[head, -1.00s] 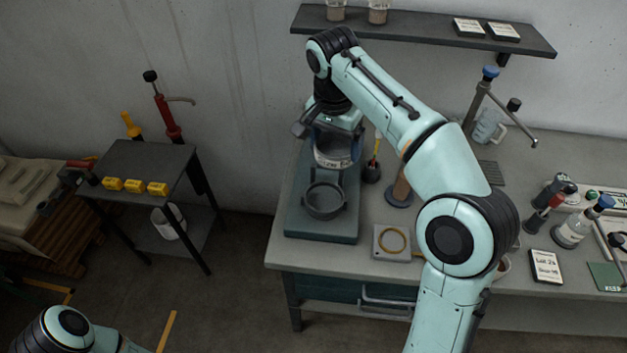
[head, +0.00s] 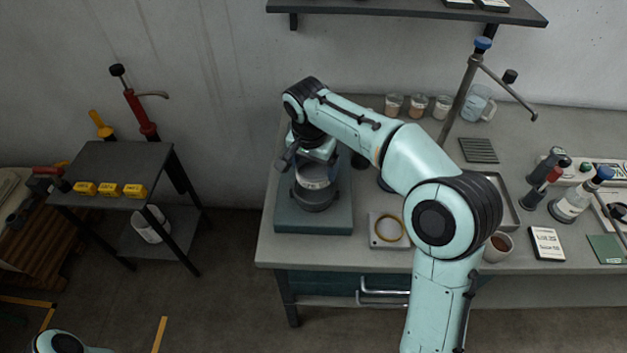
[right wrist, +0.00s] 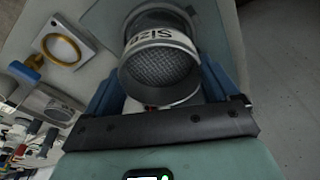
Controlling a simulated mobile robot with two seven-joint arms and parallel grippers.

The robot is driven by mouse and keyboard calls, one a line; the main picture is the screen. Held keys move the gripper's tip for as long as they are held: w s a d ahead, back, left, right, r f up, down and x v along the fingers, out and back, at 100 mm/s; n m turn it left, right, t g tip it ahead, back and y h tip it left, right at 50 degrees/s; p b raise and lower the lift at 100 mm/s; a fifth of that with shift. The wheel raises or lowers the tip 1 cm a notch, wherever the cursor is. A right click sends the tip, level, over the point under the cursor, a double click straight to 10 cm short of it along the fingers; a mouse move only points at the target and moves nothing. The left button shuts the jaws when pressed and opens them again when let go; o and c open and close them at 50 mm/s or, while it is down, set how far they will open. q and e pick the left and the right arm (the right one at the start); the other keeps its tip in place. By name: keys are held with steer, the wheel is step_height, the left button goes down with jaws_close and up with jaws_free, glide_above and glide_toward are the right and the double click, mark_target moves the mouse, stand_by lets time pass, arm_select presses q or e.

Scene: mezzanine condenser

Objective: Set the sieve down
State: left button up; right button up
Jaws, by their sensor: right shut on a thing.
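The sieve (head: 313,177) is a short grey metal cylinder with a pale label band. In the right wrist view its mesh (right wrist: 163,72) faces the camera. My right gripper (head: 314,160) is shut on it, with a blue finger on each side. The sieve is directly over a dark round pan (head: 315,198) on a teal base (head: 335,220). In the head view its lower edge overlaps the pan; I cannot tell whether it rests there. My left gripper is out of view.
Right of the base is a pale square plate with a yellow ring (head: 389,229). Behind it are several beakers (head: 417,106) and a metal stand (head: 462,90). A mug (head: 498,246) stands near the front edge. A dark side table (head: 125,165) with yellow blocks is at left.

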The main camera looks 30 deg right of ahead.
mark_target(313, 176)
steer(key=shift+f+b, duration=0.3)
steer(key=shift+f, duration=2)
steer(key=shift+f, duration=0.15)
steer(key=o, duration=0.8)
steer(key=shift+f, duration=0.1)
steer(key=shift+o, duration=0.2)
